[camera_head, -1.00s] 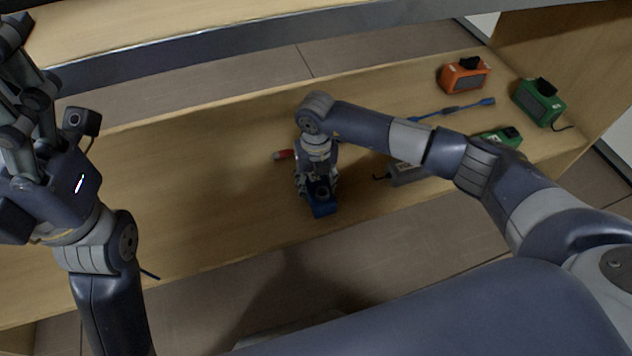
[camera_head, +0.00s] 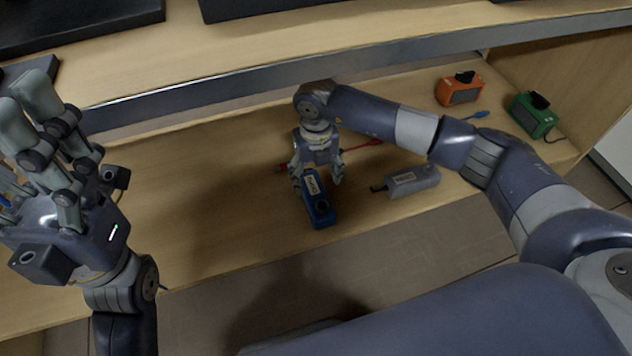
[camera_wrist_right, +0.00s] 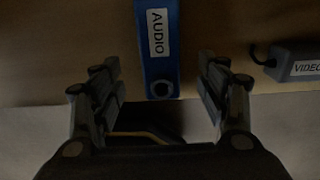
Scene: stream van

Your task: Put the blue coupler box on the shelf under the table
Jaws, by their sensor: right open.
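The blue coupler box (camera_head: 322,212) lies on the wooden shelf under the table, its long side running front to back. In the right wrist view the box (camera_wrist_right: 162,68) carries a white AUDIO label. My right gripper (camera_head: 317,180) is open above the far part of the box. In the right wrist view its two fingers (camera_wrist_right: 160,88) stand apart on either side of the box's near end, with gaps on both sides. My left gripper (camera_head: 30,105) is raised at the left, apart from the box; its finger gap is unclear.
A grey box (camera_head: 412,182) with a VIDEO label lies right of the blue box. An orange box (camera_head: 460,90) and a green box (camera_head: 533,116) stand farther right on the shelf (camera_head: 215,225). A red cable (camera_head: 362,145) lies behind. The shelf left of the box is clear.

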